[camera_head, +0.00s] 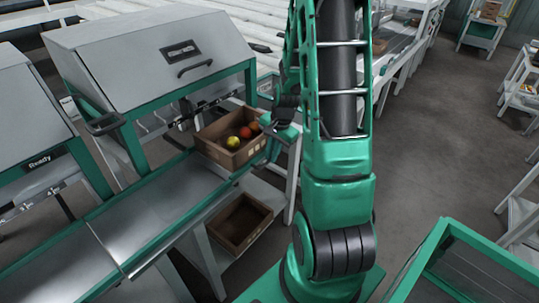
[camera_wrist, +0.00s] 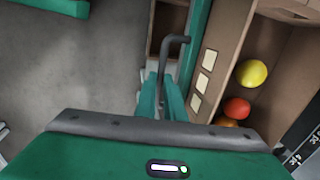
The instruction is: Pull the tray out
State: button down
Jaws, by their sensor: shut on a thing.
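A brown tray (camera_head: 249,152) with a yellow tomato (camera_head: 233,142) and redder ones stands at the end of the metal counter, under the hooded station. In the wrist view the tray (camera_wrist: 223,40) is at the right, with pale labels on its side wall. My gripper (camera_wrist: 160,98) is beside that wall, apart from the tomatoes. Its green fingers are shut on a grey hooked bar (camera_wrist: 181,62), whose bent end points away from the wrist. Whether the bar touches the tray I cannot tell. In the head view my gripper (camera_head: 284,128) is partly hidden by my arm.
A second brown tray (camera_head: 262,208), apparently empty, sits on a lower shelf under the counter. The grey hood (camera_head: 150,60) and its green frame (camera_head: 130,146) stand close behind and left. Bare counter (camera_head: 150,215) runs left. Open floor (camera_head: 430,150) lies to the right.

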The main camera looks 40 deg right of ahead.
jog(key=c, duration=1.8)
grip_release()
jog(key=shift+c, duration=0.2)
jog(key=shift+r, duration=0.15)
notch_tip(320, 180, up, 10)
jog(key=s, duration=0.2)
jog(key=shift+d+r, duration=0.15)
jog(key=s+a+r+n, duration=0.2)
jog(key=s+a+n, duration=0.1)
jog(key=s, duration=0.4)
jog(key=s+a+r+n+g, duration=0.1)
jog(key=s+a+r+n, duration=0.2)
jog(key=s, duration=0.4)
jog(key=s+a+r+n+g, duration=0.1)
jog(key=s+a+r+n, duration=0.2)
jog(key=s+a, duration=0.2)
jog(key=shift+s+a+r+n, duration=0.3)
jog(key=shift+s+n, duration=0.1)
jog(key=shift+s, duration=0.55)
